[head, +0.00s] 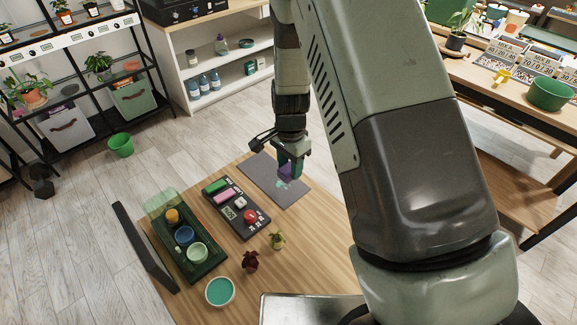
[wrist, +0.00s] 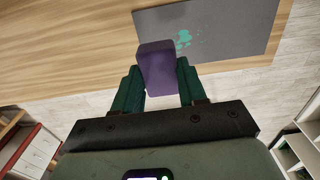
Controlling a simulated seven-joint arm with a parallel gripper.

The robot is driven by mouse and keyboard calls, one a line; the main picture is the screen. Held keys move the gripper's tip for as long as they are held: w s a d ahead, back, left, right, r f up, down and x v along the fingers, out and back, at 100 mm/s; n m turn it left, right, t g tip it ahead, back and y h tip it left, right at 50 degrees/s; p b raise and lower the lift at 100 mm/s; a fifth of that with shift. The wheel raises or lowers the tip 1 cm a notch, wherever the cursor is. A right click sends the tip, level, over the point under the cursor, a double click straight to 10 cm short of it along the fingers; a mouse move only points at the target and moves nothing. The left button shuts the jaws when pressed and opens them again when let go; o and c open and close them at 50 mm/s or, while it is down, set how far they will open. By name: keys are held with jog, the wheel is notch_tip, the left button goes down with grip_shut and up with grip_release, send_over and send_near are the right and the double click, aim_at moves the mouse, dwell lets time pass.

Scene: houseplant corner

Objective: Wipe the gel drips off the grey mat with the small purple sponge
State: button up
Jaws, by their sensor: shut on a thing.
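In the wrist view the sponge (wrist: 157,68) sits between the two green fingers of my gripper (wrist: 158,82). The grey mat (wrist: 240,30) lies flat on the wooden table; it also shows in the head view (head: 262,172). Teal gel drips (wrist: 183,39) lie on the mat just beyond the sponge, and a bit of them (head: 282,184) shows below the sponge in the head view. I cannot tell whether the sponge touches the mat.
A dark tray with coloured blocks (head: 235,208) lies beside the mat. A green tray (head: 206,266) with several cups stands left of it. Bare wood (head: 290,218) lies beside the mat.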

aim_at(289, 191)
jog(key=shift+f, duration=3.55)
jog(key=shift+w+a+f, duration=0.25)
jog(key=shift+w+a, duration=0.2)
jog(key=shift+c, duration=0.5)
jog(key=shift+w+a+r, duration=0.1)
jog(key=shift+w+a, duration=0.4)
jog(key=shift+a, duration=0.05)
jog(key=shift+w+a, duration=0.25)
jog(key=shift+w, duration=0.05)
jog(key=shift+w+a, duration=0.55)
jog(key=shift+w+a+f, duration=0.2)
jog(key=shift+a, duration=0.05)
jog(key=shift+w+a, duration=0.55)
jog(key=shift+w, duration=0.05)
jog(key=shift+s+d, duration=2.5)
jog(key=shift+s, duration=0.05)
jog(key=shift+s+d+r, duration=0.1)
jog(key=shift+r, duration=0.1)
notch_tip(289, 191, up, 8)
jog(key=shift+f, duration=0.25)
jog(key=shift+r, duration=0.2)
